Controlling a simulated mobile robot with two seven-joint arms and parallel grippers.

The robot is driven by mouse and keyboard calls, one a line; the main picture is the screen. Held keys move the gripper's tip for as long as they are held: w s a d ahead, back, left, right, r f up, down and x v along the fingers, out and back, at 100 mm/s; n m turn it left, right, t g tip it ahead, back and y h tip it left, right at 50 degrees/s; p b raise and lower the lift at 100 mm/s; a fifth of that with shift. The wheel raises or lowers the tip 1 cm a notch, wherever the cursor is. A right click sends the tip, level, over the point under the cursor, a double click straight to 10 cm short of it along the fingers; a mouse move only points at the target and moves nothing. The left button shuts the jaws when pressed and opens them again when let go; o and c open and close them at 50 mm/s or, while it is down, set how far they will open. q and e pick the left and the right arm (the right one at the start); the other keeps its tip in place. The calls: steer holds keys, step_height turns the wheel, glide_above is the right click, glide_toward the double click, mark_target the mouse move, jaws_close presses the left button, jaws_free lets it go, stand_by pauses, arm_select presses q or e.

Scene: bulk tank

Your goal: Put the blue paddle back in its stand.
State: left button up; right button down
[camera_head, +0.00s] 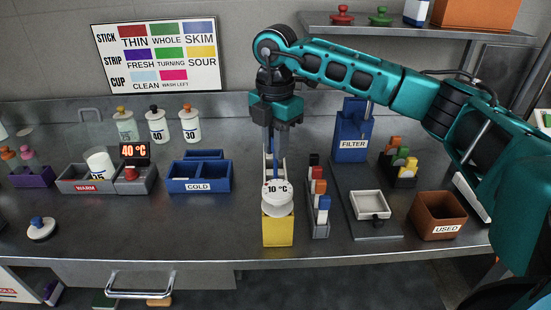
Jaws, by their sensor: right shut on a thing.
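My right gripper (275,138) points down above the middle of the steel bench, shut on a thin blue upright piece, which I take to be the blue paddle (276,151). Its lower end is hidden behind a white round piece marked 10 °C (278,190). That round piece sits over a yellow box (278,230) at the front of the bench. A pale upright part shows behind the blue piece. I cannot tell which part is the paddle's stand, or whether the paddle touches it. My left gripper is not in view.
A narrow rack (320,228) of coloured pieces stands close to the right of the yellow box. The FILTER unit (352,130), a white tray (370,204) and a USED bin (437,214) are further right. The blue COLD box (199,185) is left, with clear bench in front.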

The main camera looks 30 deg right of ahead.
mark_target(276, 177)
steer(key=shift+f, duration=2.05)
steer(key=c, duration=1)
jaws_free()
steer(key=shift+c, duration=0.2)
step_height(276, 177, up, 12)
steer(key=shift+r, duration=0.15)
